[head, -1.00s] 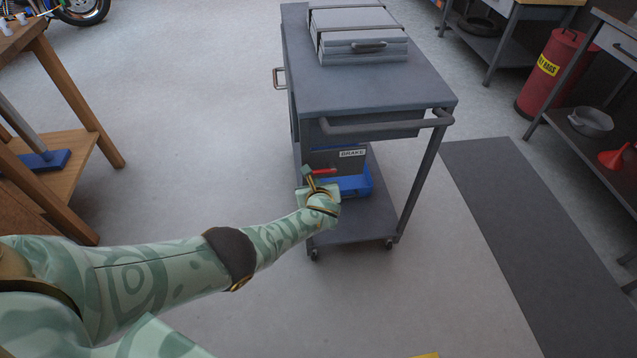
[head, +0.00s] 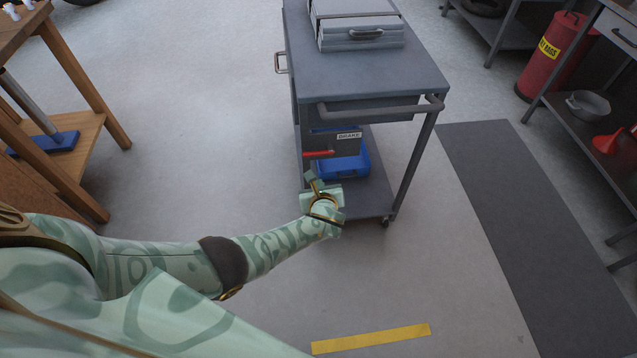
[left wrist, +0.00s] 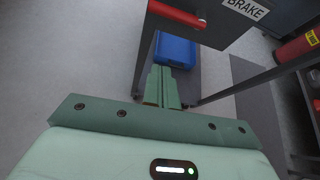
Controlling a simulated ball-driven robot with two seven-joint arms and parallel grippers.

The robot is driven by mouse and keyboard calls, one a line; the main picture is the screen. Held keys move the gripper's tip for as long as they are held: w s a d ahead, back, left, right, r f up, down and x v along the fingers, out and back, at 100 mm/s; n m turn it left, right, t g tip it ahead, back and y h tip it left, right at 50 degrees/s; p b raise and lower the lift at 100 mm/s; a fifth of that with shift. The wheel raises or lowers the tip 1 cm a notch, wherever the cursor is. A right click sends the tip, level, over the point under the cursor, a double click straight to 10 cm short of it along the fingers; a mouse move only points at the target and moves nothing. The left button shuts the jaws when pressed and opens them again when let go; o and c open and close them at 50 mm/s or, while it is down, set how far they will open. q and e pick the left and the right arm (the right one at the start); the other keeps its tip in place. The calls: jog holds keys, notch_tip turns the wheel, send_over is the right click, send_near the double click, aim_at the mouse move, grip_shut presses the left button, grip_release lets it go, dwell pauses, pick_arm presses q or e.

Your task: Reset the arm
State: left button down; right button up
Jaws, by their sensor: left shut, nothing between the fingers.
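My left arm reaches in from the left in the head view. Its gripper (head: 314,182) is in front of the grey cart's lower shelf, at the near side. In the left wrist view the two green fingers (left wrist: 162,88) are together, shut with nothing between them. Beyond the fingertips is a blue bin (left wrist: 175,50), which also shows on the cart's lower shelf in the head view (head: 345,165). My right gripper is not in view.
The grey cart (head: 370,78) carries a grey case (head: 360,36) on top. A panel labelled BRAKE (head: 347,136) with a red handle (head: 319,154) is under its top. A wooden bench (head: 80,85) stands left. A red can (head: 550,58) stands right. Floor between bench and cart is clear.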

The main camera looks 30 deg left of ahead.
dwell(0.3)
pick_arm(q)
jog(key=s+d+f+n+g+h, duration=0.3)
jog(key=s+f+n+g+h, duration=0.25)
jog(key=s+f+n, duration=1.15)
jog(key=s+a+f+n+g, duration=0.2)
jog(key=s+n, duration=0.2)
jog(key=s, duration=1.6)
jog(key=s+a+f+n+g, duration=0.1)
jog(key=s+f+n+g, duration=0.1)
jog(key=s, duration=1.9)
jog(key=shift+a+f+n+g+h+p, duration=0.4)
jog(key=shift+f+n, duration=0.15)
jog(key=shift+n, duration=0.45)
